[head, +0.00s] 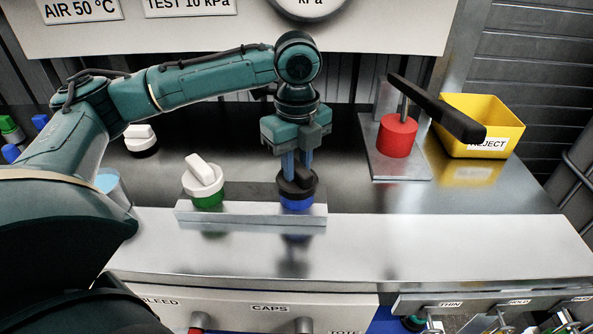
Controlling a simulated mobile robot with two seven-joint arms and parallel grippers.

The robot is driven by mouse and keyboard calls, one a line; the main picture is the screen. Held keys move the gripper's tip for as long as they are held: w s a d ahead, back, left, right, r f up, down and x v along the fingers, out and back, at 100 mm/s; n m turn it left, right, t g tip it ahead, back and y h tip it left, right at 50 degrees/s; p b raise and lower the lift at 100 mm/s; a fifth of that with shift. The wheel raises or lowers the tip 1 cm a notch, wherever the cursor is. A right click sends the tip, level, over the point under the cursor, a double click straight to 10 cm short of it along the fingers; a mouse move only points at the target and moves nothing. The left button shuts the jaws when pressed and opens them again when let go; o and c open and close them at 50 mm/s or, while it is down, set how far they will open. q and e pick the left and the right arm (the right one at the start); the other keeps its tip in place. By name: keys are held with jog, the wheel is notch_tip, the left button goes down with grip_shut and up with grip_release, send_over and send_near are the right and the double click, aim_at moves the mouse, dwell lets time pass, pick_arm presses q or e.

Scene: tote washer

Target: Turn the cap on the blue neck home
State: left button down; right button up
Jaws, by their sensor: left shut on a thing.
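A black cap (297,189) sits on the blue neck (297,204) at the right end of a metal bar on the bench. My left gripper (297,172) points down over it, its two fingers shut on the cap's raised grip. I cannot tell from here how far down the cap sits. A white cap (202,178) with a raised bar sits on the green neck (208,200) at the left end of the same bar. My right gripper is not in view.
The metal bar (250,216) lies along the bench. A red cylinder (397,136) under a black lever (436,108) and a yellow reject bin (484,125) stand at right. A white-and-black cap (140,138) and a light-blue cup (110,184) are at left. The front ledge is clear.

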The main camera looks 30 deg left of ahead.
pick_arm(q)
jog(key=m+p, duration=0.3)
jog(key=shift+r, duration=0.35)
jog(key=m+p, duration=0.4)
jog(key=shift+f+p, duration=0.1)
jog(key=shift+p, duration=0.25)
jog(key=c, duration=1.5)
grip_release()
jog(key=shift+f+m, duration=0.25)
jog(key=shift+m, duration=0.25)
jog(key=o, duration=0.4)
jog(key=shift+c, duration=0.2)
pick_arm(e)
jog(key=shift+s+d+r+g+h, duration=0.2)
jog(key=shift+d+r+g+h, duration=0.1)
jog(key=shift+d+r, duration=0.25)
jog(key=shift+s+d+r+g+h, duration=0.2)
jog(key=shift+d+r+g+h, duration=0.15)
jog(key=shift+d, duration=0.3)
pick_arm(q)
jog(key=shift+o, duration=0.4)
jog(key=o, duration=0.3)
jog(key=shift+o, duration=0.8)
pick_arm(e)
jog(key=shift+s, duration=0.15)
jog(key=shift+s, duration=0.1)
